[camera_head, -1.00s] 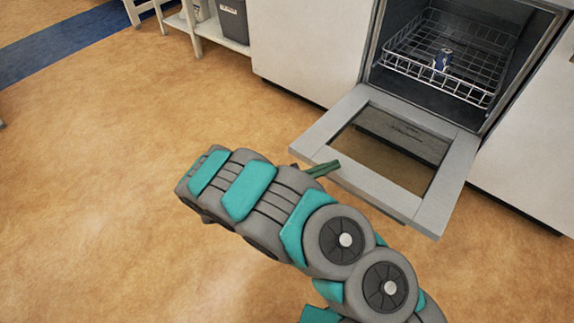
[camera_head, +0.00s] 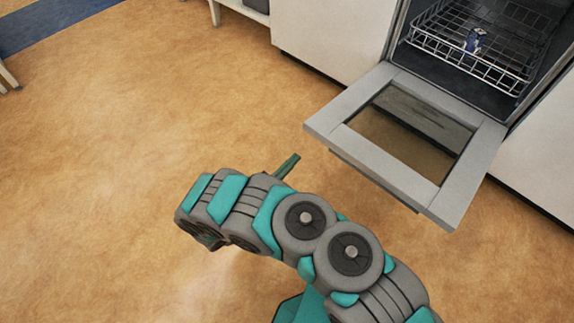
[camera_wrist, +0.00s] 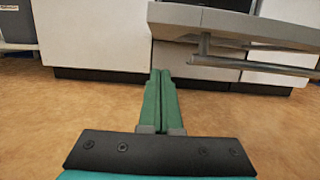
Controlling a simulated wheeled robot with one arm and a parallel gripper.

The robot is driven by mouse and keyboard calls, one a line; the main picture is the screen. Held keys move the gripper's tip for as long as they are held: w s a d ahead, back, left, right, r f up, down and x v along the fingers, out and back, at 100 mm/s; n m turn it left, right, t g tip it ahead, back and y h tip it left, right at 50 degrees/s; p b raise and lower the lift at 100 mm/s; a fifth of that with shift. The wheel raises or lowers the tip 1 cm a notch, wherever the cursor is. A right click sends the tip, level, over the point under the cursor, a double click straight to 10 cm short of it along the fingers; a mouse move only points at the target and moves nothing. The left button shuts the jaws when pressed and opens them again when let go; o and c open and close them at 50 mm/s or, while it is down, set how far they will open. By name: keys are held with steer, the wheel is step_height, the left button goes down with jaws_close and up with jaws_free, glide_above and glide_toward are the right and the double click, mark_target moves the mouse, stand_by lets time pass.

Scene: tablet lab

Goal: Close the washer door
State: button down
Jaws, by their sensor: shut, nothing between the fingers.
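The washer door (camera_head: 441,200) is a grey frame with a dark window, hinged at its lower edge and folded down flat in front of the open washer (camera_head: 401,52). My gripper (camera_head: 296,157) is shut and empty, its green fingers pointing toward the cabinets, left of the door's near left corner and apart from it. In the wrist view the shut fingertips (camera_wrist: 161,72) are low, and the door (camera_wrist: 230,22) shows above and to the right, with a handle bar (camera_wrist: 255,65) under its front edge.
White cabinets (camera_head: 330,30) flank the washer. A white shelf leg (camera_head: 214,12) stands at top left. The tan floor (camera_head: 130,110) at left is clear.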

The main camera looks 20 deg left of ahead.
steer(key=w+d+r, duration=0.2)
steer(key=w+r, duration=0.3)
stand_by(0.3)
steer(key=shift+r, duration=0.1)
